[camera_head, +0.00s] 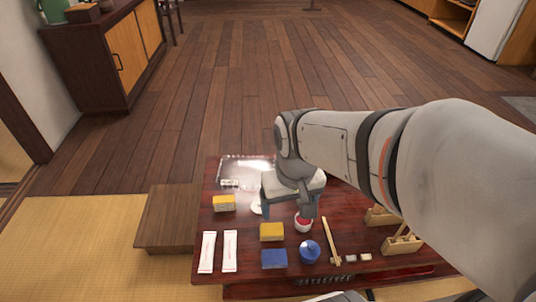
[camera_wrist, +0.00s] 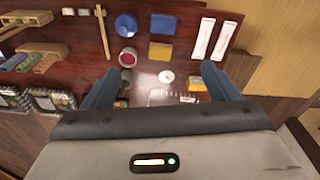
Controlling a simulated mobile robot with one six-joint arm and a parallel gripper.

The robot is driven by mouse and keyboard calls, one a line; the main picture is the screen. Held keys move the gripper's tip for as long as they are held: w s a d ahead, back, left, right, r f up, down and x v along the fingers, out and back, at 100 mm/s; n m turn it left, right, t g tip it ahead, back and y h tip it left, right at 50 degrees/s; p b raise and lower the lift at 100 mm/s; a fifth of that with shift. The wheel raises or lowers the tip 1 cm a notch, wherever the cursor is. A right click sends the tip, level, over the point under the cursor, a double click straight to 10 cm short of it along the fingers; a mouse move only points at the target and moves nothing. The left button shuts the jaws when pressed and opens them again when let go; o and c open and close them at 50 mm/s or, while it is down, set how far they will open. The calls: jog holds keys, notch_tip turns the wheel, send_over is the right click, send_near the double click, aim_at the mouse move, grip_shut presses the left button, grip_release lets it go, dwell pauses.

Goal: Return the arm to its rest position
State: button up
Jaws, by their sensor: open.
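My gripper (camera_head: 287,208) is at the end of my arm, which reaches in from the right over the dark red low table (camera_head: 215,262). Its two fingers point down and are spread apart, with nothing between them. In the wrist view, the open fingers (camera_wrist: 160,80) frame the tabletop. A white cup with red contents (camera_head: 303,222) is close to the right finger in the head view. A small white dish (camera_head: 257,209) is near the left finger. Whether the fingers touch either one is unclear. My arm hides part of the table's right side.
Yellow boxes (camera_head: 271,231), a blue box (camera_head: 274,259), a blue round pot (camera_head: 309,250), white packets (camera_head: 208,252) and a wooden stick (camera_head: 330,240) lie on the table. Wooden stands (camera_head: 401,244) are at right. A clear tray (camera_head: 235,168) is behind. Wooden floor beyond is open.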

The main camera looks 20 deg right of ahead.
jog(key=shift+s, duration=0.2)
notch_tip(320, 180, up, 31)
jog(key=t+p, duration=0.1)
jog(key=p, duration=2.6)
jog(key=shift+p, duration=0.4)
jog(key=shift+s+f, duration=0.1)
jog(key=shift+f, duration=0.05)
